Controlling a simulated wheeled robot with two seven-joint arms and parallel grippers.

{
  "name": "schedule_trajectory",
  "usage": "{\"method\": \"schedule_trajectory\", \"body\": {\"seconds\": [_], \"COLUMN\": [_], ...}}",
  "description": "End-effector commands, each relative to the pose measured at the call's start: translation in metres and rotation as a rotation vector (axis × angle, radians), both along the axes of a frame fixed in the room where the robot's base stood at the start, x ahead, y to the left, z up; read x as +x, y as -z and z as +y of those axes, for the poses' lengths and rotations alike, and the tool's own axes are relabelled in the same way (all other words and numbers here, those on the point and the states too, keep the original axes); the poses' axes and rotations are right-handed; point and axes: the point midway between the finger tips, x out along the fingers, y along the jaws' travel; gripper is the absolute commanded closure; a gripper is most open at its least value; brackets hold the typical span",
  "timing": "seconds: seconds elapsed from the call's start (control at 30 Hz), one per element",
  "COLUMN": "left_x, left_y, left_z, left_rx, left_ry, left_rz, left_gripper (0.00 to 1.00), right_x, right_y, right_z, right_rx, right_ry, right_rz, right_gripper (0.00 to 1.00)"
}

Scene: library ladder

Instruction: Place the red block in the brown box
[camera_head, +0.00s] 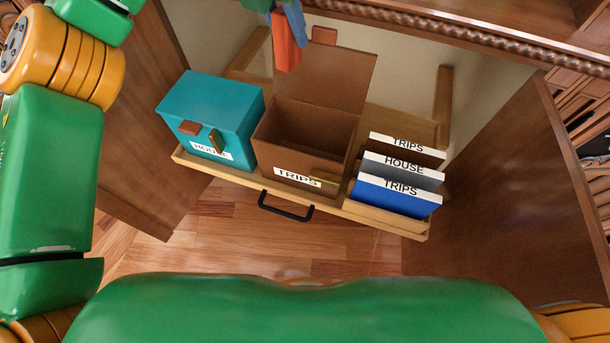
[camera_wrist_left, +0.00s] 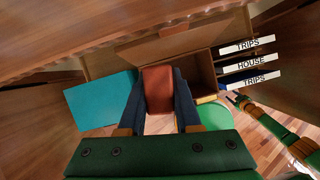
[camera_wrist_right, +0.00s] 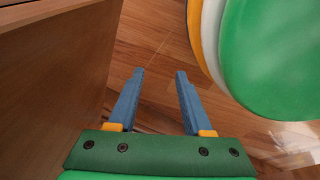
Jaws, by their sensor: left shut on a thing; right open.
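The red block (camera_head: 285,47) is held by my left gripper (camera_head: 290,22) at the top of the head view. It hangs above and behind the open brown box (camera_head: 305,150), apart from it. In the left wrist view, the red block (camera_wrist_left: 158,90) sits between the two blue fingers of my left gripper (camera_wrist_left: 160,100). The brown box (camera_wrist_left: 197,72) shows behind it there, with its lid raised and a TRIPS label on its front in the head view. My right gripper (camera_wrist_right: 155,90) is open and empty over the wooden floor in the right wrist view.
A closed teal box (camera_head: 212,105) labelled HOUSE stands left of the brown box. Several labelled folders (camera_head: 398,175) stand to its right. All sit in a wooden drawer (camera_head: 240,178) with a black handle (camera_head: 286,208). Cabinet panels (camera_head: 530,170) flank the drawer.

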Motion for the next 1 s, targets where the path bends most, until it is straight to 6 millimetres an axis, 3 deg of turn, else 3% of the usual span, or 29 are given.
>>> {"method": "schedule_trajectory", "body": {"seconds": [0.03, 0.17, 0.33, 0.5, 1.0], "left_x": [0.002, 0.004, 0.004, 0.004, 0.004], "left_y": [0.009, 0.013, 0.072, 0.118, 0.224], "left_z": [-0.006, -0.009, -0.009, -0.009, -0.009], "left_rx": [0.001, 0.0, -0.001, 0.0, -0.001], "left_ry": [-0.077, -0.187, -0.199, -0.197, -0.197], "left_rz": [-0.001, 0.003, 0.007, 0.008, 0.007], "left_gripper": [1.0, 1.0, 1.0, 1.0, 1.0], "right_x": [0.003, 0.005, 0.028, 0.041, 0.065], "right_y": [0.014, 0.02, 0.032, 0.031, 0.023], "right_z": [-0.003, -0.003, 0.018, 0.03, 0.048], "right_rx": [-0.004, -0.006, 0.021, 0.036, 0.06], "right_ry": [0.0, 0.001, -0.002, -0.002, -0.001], "right_rz": [-0.006, -0.007, -0.013, -0.012, -0.02], "right_gripper": [0.5, 0.5, 0.5, 0.5, 0.5]}}
